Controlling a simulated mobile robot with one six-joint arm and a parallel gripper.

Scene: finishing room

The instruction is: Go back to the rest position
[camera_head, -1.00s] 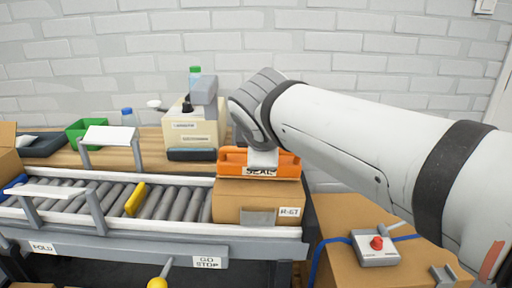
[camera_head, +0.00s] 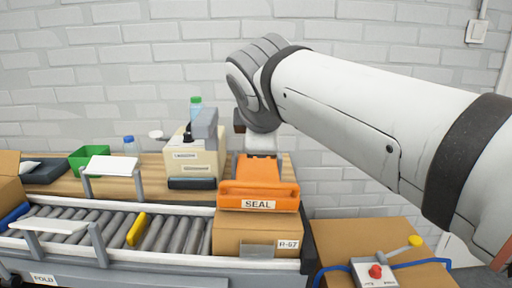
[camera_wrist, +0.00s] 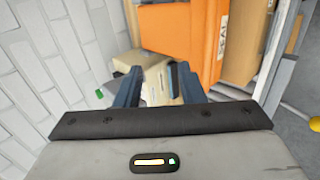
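My gripper (camera_wrist: 159,88) is open in the wrist view, with its two blue-grey fingers apart and nothing between them. In the head view my arm reaches in from the right, and its wrist is raised above the orange SEAL device (camera_head: 258,188). The fingers are mostly hidden there. The SEAL device rests on a closed cardboard carton (camera_head: 240,231) labelled R-67 at the right end of the roller conveyor (camera_head: 170,232). In the wrist view the orange device (camera_wrist: 185,35) lies beyond the fingers, apart from them.
A beige machine (camera_head: 190,166) with a green-capped bottle stands on the wooden bench behind the conveyor. A green bin (camera_head: 88,160) is further left. At the right, a control box with a red button (camera_head: 375,271) sits on a large carton. The brick wall is close behind my arm.

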